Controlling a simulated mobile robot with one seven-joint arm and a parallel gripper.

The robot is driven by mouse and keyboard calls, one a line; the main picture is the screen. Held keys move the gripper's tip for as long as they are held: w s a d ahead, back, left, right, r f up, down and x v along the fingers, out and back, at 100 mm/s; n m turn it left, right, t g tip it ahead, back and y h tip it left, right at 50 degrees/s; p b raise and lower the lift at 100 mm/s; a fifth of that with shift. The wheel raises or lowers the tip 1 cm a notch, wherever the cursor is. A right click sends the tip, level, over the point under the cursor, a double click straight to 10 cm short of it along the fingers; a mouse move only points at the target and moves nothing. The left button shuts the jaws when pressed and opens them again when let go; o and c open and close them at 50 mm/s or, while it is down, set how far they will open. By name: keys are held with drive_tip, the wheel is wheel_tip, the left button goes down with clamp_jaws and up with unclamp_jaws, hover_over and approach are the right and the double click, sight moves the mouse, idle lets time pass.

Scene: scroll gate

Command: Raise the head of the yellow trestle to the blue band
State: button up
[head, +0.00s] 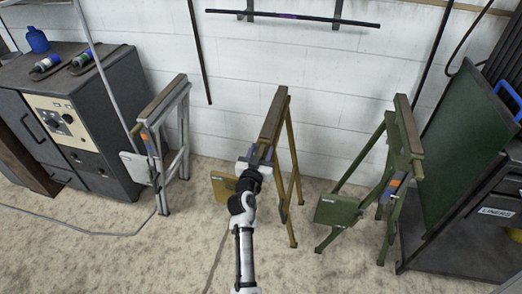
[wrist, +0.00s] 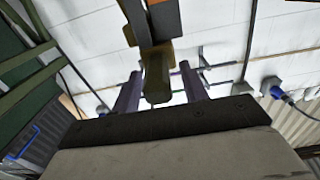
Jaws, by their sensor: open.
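The yellow trestle (head: 291,165) stands in the middle of the row against the wall, with a wooden head beam (head: 273,115) on top and a yellow plate (head: 223,187) low at its left. My gripper (head: 264,157) is at its near end, below the head. In the wrist view my gripper (wrist: 160,72) is open, one purple finger each side of a yellow-brown part (wrist: 155,82). I cannot tell whether the fingers touch it. An orange and dark grey piece (wrist: 165,18) is above that part. I cannot make out a blue band on the yellow trestle; my arm covers its near side.
A grey trestle (head: 184,145) stands to the left, beside a dark cabinet (head: 100,130). A green trestle (head: 410,140) stands to the right, near a green panel (head: 455,140). Bare floor (head: 150,265) lies in front.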

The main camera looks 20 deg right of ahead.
clamp_jaws()
drive_tip(key=shift+r, duration=0.1)
wheel_tip(320, 180, up, 5)
drive_tip(key=shift+r+p, duration=0.2)
drive_tip(key=shift+p, duration=0.6)
drive_tip(key=shift+c, duration=0.7)
unclamp_jaws()
drive_tip(key=shift+o, duration=0.7)
drive_tip(key=shift+f, duration=0.2)
